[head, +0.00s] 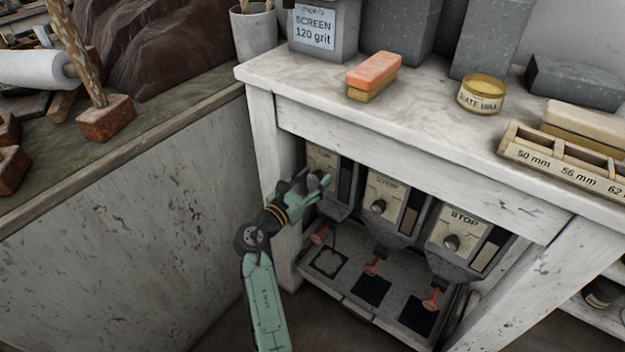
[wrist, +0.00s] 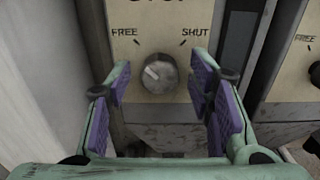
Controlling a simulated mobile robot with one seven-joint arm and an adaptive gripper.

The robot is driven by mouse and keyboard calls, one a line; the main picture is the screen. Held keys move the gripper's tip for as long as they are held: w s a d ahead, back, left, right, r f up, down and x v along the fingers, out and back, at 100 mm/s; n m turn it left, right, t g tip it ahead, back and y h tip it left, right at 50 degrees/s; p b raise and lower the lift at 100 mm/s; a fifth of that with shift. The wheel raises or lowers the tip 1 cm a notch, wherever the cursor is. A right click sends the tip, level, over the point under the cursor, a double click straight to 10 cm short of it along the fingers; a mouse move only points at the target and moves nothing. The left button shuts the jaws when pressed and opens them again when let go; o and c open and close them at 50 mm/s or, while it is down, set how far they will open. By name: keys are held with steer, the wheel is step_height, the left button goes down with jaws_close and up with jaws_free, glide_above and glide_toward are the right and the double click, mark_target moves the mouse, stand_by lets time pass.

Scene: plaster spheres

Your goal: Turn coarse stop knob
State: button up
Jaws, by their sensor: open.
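A round grey stop knob (wrist: 159,73) sits on a cream plate (wrist: 148,28) in the wrist view, with FREE at its upper left and SHUT at its upper right. Its pale pointer line leans to the upper left, toward FREE. My gripper (head: 312,185) is open at the leftmost stop unit (head: 322,160) in the head view and hides that unit's knob. In the wrist view, the purple finger pads stand left and right of the knob, with visible gaps on both sides. No coarse label is readable.
Two more STOP units with a middle knob (head: 378,206) and a right knob (head: 451,242) stand to the right. Red-handled parts (head: 372,266) hang below. A white bench top (head: 430,95) overhangs the units, and a bench leg (head: 268,150) stands close on the left.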

steer(key=shift+c, duration=0.4)
jaws_close()
steer(key=shift+m, duration=0.3)
steer(key=m+b, duration=0.1)
steer(key=m, duration=0.3)
steer(key=shift+f, duration=0.1)
steer(key=m+b, duration=0.3)
steer(key=m, duration=0.2)
steer(key=shift+f, duration=0.1)
steer(key=m+b, duration=0.3)
steer(key=m, duration=0.2)
steer(key=shift+m+b, duration=1.35)
steer(key=shift+m, duration=0.25)
